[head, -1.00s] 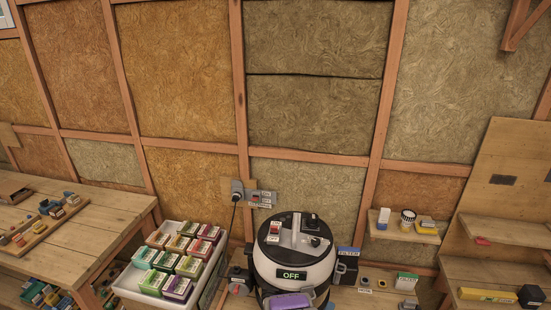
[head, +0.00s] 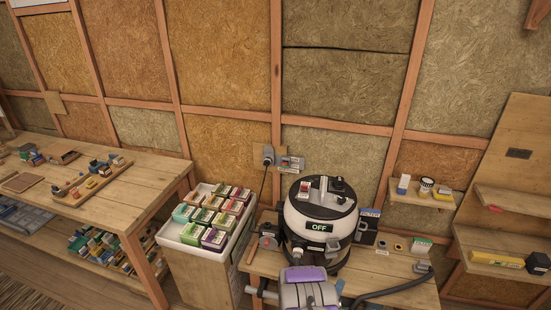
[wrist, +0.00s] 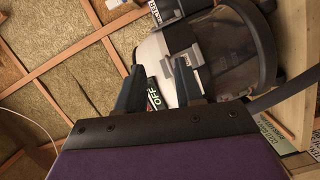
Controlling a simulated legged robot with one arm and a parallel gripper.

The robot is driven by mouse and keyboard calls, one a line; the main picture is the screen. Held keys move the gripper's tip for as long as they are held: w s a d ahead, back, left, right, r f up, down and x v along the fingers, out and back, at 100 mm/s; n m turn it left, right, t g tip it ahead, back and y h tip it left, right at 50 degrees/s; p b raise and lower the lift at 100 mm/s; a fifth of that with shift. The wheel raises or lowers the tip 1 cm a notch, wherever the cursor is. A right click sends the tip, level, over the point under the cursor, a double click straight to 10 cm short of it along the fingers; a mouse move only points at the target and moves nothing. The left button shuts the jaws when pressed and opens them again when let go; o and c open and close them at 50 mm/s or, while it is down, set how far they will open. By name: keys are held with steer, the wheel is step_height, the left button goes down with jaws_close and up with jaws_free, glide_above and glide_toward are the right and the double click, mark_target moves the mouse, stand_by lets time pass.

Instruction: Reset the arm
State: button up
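My gripper (wrist: 157,88) shows in the wrist view with its two dark fingers apart and nothing between them. Beyond the fingers is a black and white vacuum (head: 318,230) with a green "OFF" display, which also shows in the wrist view (wrist: 170,70). My purple and grey arm (head: 305,288) shows at the bottom of the head view, in front of the vacuum. The fingertips are hard to make out there, and I cannot tell how far they are from the vacuum.
A white bin (head: 190,233) of colored boxes stands left of the vacuum. A wooden workbench (head: 135,207) with small parts is farther left. A black hose (head: 400,286) lies on the low table at right. A small wall shelf (head: 425,195) and wall outlet (head: 268,155) are behind.

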steer(key=w+a+r+m+g+y+b, duration=0.1)
steer(key=w+a+r+m+g+y, duration=0.15)
steer(key=a, duration=0.35)
steer(key=w+a+r+m+g+y+b, duration=0.1)
steer(key=w+a+r+m+g+y, duration=0.1)
steer(key=w+a+r+m+y, duration=0.3)
steer(key=s+a+r+n+g+y+b, duration=0.1)
steer(key=s+a+r+n+g+y, duration=0.2)
steer(key=s+a+r, duration=0.55)
steer(key=s+d+r+m+g+b, duration=0.1)
steer(key=s+d+r+g, duration=0.2)
steer(key=s, duration=1)
steer(key=s+d+r+m+g+h+b, duration=0.1)
steer(key=s+d+r+m+g, duration=0.1)
steer(key=s+r, duration=0.5)
steer(key=s+d+r+m+g+b, duration=0.1)
steer(key=s+d+r+g, duration=0.3)
steer(key=s, duration=1.5)
steer(key=shift+s+d+r, duration=0.4)
steer(key=shift+d+r, duration=0.5)
steer(key=shift+d, duration=0.1)
steer(key=shift+m+h, duration=0.25)
